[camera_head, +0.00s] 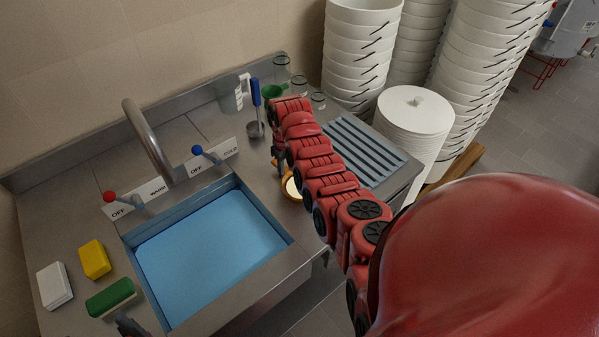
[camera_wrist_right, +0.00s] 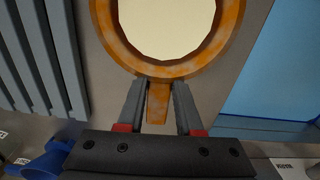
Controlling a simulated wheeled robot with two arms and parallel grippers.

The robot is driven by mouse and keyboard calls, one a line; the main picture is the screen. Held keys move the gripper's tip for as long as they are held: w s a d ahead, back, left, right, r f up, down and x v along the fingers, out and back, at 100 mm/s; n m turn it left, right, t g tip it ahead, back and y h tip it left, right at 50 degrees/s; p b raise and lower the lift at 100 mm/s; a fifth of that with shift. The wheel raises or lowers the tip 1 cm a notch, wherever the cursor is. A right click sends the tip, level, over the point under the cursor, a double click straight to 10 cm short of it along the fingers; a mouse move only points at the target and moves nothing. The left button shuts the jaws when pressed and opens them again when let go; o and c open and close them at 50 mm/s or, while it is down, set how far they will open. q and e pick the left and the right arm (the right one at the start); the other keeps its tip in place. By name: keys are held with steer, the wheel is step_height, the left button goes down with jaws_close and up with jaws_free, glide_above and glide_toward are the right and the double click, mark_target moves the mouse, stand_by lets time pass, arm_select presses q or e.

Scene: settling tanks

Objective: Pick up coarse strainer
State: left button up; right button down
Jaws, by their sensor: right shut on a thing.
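The coarse strainer shows in the right wrist view as a round orange-brown rim (camera_wrist_right: 165,69) with a pale middle and a short handle. Its top is cut off by the frame edge. My right gripper (camera_wrist_right: 158,100) is shut on the handle, one finger on each side. In the head view the strainer (camera_head: 292,188) is partly hidden behind my red right arm, over the counter between the sink and the ribbed drainboard. I cannot tell whether it touches the counter. A dark tip at the bottom left, likely my left gripper (camera_head: 131,326), barely shows; its jaws are unclear.
The blue sink (camera_head: 210,245) lies left of my arm, with a faucet (camera_head: 150,140) behind it. Sponges (camera_head: 95,259) sit at the left. A ladle (camera_head: 256,110), green funnel (camera_head: 273,91) and jars stand at the back. The drainboard (camera_head: 365,150) and stacked white buckets (camera_head: 360,50) are right.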

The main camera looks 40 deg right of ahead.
mark_target(283, 186)
steer(key=shift+w+r+b, duration=0.1)
steer(key=shift+r+b, duration=0.6)
steer(key=shift+b, duration=0.05)
steer(key=shift+r+b, duration=0.5)
steer(key=shift+b, duration=0.1)
steer(key=shift+s+a+r+p, duration=0.1)
steer(key=shift+s+r+p, duration=0.05)
steer(key=shift+r+p, duration=0.2)
steer(key=shift+s+a+r+p, duration=0.1)
steer(key=shift+r+p, duration=0.1)
steer(key=shift+r, duration=0.25)
steer(key=s+a+p, duration=0.2)
steer(key=p, duration=0.1)
steer(key=s+a+r+p, duration=0.1)
steer(key=s+a+p, duration=0.1)
steer(key=p, duration=0.1)
steer(key=shift+s, duration=0.2)
steer(key=s+a+p, duration=0.1)
steer(key=s+a, duration=0.1)
steer(key=s, duration=0.1)
steer(key=s+a+p, duration=0.2)
steer(key=s+a, duration=0.1)
steer(key=shift+s+a, duration=0.25)
steer(key=shift+a, duration=0.05)
steer(key=shift+s+a, duration=0.3)
steer(key=shift+s, duration=0.15)
steer(key=shift+w, duration=0.1)
